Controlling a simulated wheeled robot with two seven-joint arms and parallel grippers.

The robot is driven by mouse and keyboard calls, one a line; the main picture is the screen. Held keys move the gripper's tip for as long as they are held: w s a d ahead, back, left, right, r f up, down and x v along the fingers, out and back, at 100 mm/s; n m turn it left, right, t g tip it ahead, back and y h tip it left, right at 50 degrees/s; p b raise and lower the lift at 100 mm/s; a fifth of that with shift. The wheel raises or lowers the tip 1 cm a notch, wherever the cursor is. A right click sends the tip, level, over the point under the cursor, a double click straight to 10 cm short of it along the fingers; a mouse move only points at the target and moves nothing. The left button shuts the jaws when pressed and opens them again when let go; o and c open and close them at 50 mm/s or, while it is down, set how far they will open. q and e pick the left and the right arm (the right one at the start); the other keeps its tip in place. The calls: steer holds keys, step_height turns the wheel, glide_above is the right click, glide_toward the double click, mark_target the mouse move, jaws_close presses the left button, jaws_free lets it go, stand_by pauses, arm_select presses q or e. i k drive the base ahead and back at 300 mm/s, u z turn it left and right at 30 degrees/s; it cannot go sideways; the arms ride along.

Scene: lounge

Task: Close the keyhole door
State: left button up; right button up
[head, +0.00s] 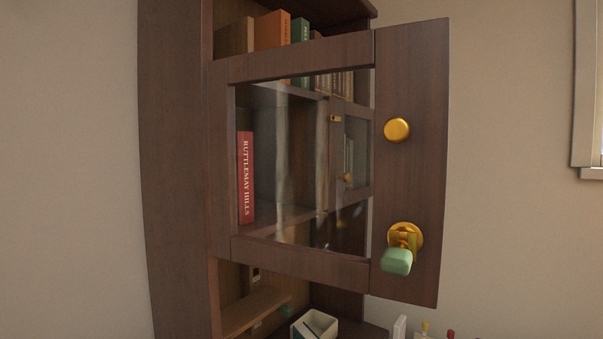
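The keyhole door (407,185) is a dark brown wooden door with a glass pane (300,165). It stands open, swung out from the bookcase, with its free edge at the right in the head view. A round gold knob (397,130) sits on its right stile. Below the knob is a gold keyhole plate (404,236) with a green-headed key (397,261) in it. Neither of my grippers is in view.
The tall brown bookcase (172,170) holds a red book (245,178) behind the glass and an orange book (272,30) above. A white open box (315,325) is below the door. A window frame (587,90) is at the far right. Bare wall lies right of the door.

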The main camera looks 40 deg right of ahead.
mark_target(410, 62)
steer(key=z, duration=0.7)
steer(key=k, duration=1.5)
steer(key=u, duration=0.65)
